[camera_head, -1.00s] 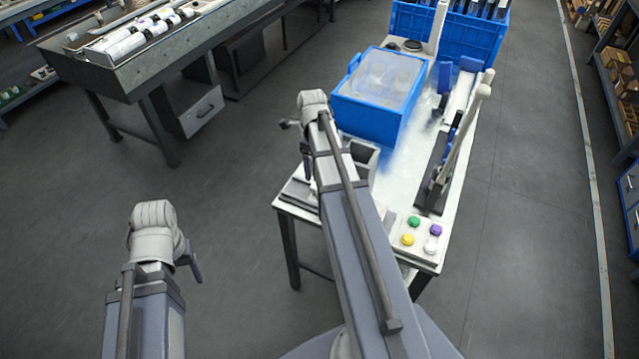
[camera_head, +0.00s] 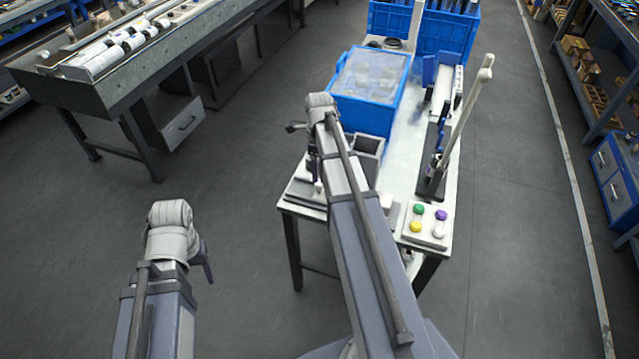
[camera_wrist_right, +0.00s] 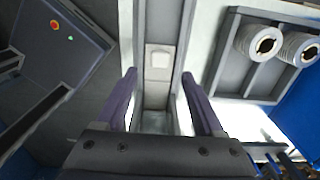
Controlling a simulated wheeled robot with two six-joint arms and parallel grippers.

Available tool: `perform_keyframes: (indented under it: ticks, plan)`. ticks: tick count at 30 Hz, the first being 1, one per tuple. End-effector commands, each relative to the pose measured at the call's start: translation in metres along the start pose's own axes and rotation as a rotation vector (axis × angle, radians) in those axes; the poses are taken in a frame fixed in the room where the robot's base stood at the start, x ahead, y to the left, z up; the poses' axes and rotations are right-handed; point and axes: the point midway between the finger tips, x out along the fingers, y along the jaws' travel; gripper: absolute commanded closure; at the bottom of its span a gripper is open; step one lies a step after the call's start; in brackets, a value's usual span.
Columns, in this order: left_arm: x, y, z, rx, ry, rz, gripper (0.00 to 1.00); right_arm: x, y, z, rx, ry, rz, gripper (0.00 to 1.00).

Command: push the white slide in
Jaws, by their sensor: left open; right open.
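A pale white block (camera_wrist_right: 160,60), which looks like the slide, sits in a straight grey channel (camera_wrist_right: 158,20) in the right wrist view. My right gripper (camera_wrist_right: 159,76) is open, with one dark finger on each side of the channel. The block lies between and just beyond the fingertips; I see no clear contact. In the head view my right arm hides most of the slide's area at the table's left side. My left gripper (camera_head: 208,272) hangs over the floor, away from the table, partly hidden by its wrist.
The white table (camera_head: 402,175) carries a blue lidded box (camera_head: 368,105), a button panel (camera_head: 428,225) and a tall pale lever (camera_head: 466,115). A grey tray with white rolls (camera_wrist_right: 268,45) is right of the channel in the wrist view. A grey bench (camera_head: 110,95) stands far left.

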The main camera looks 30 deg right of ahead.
Motion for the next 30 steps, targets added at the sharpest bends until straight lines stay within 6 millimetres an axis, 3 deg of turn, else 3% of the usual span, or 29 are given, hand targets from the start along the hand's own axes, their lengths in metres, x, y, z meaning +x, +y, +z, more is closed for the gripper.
perform_keyframes:
  ticks: [1,12,25,30]
  plan:
    - [0.011,0.001,-0.001,0.000,0.000,0.000,0.35,0.011,0.000,0.000,0.000,0.000,0.000,0.30]
    - [0.056,0.005,-0.003,0.000,0.000,0.000,0.35,0.057,0.000,0.000,0.001,0.000,0.000,0.30]
    - [0.062,0.006,-0.004,0.000,0.000,0.000,0.35,0.062,0.000,0.000,0.001,0.000,0.000,0.30]
    - [0.062,0.006,-0.004,0.000,0.000,0.000,0.35,0.062,0.000,0.000,0.001,0.000,0.000,0.49]
